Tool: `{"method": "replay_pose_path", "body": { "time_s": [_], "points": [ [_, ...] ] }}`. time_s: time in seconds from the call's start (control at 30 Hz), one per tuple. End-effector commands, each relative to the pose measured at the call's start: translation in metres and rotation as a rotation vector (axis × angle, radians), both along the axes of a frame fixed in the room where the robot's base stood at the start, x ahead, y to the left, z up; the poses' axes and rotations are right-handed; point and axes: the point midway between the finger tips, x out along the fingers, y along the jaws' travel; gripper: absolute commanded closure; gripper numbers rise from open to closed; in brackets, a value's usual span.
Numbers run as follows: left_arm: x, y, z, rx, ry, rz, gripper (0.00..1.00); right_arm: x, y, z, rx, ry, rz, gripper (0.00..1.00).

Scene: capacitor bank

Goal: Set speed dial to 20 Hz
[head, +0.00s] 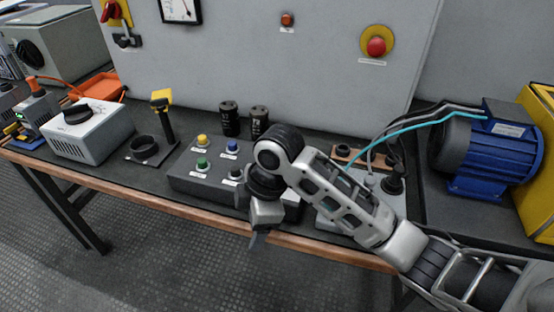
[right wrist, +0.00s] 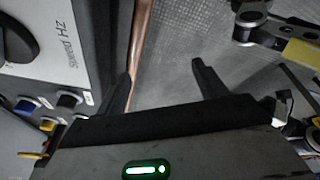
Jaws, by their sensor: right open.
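The speed dial (right wrist: 14,42) is a black knob on a light grey box (right wrist: 60,45) labelled as speed in Hz, at the upper left of the right wrist view, cut by the frame edge. In the head view the box (head: 392,198) stands right of the push-button box, and my right arm hides the dial. My right gripper (head: 259,239) points down near the table's front edge, left of the speed box. Its two fingers (right wrist: 162,72) are apart and empty, and the dial is not between them. The dial's setting cannot be read. My left gripper is not visible.
A push-button box (head: 180,182) with coloured buttons lies left of my right gripper. Black capacitors (head: 230,118) stand behind it. A blue motor (head: 485,150) with cables is at right. Another dial box (head: 92,138) is at left. Floor (head: 190,260) is clear before the table.

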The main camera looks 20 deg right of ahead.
Motion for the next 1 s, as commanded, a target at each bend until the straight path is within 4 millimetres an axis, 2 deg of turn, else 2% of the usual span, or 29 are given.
{"method": "replay_pose_path", "body": {
  "time_s": [0.03,0.17,0.3,0.4,0.53,0.63,0.73,1.0],
  "points": [
    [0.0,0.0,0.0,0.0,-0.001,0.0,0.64,0.02,-0.005,0.017,-0.044,-0.013,0.078,0.29],
    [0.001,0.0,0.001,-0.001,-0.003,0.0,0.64,0.059,-0.022,0.06,-0.143,-0.011,0.269,0.29],
    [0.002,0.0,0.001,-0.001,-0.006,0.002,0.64,0.093,-0.051,0.117,-0.225,0.004,0.406,0.29],
    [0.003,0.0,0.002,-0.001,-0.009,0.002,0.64,0.107,-0.067,0.152,-0.253,0.012,0.46,0.29],
    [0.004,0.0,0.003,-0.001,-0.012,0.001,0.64,0.115,-0.081,0.181,-0.266,0.015,0.498,0.29],
    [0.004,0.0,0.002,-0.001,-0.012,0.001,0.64,0.117,-0.085,0.187,-0.268,0.018,0.509,0.29],
    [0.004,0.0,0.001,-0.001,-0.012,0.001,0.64,0.117,-0.086,0.179,-0.269,0.02,0.512,0.29],
    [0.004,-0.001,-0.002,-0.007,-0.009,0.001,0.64,0.116,-0.085,0.125,-0.268,0.021,0.512,0.29]
  ]
}}
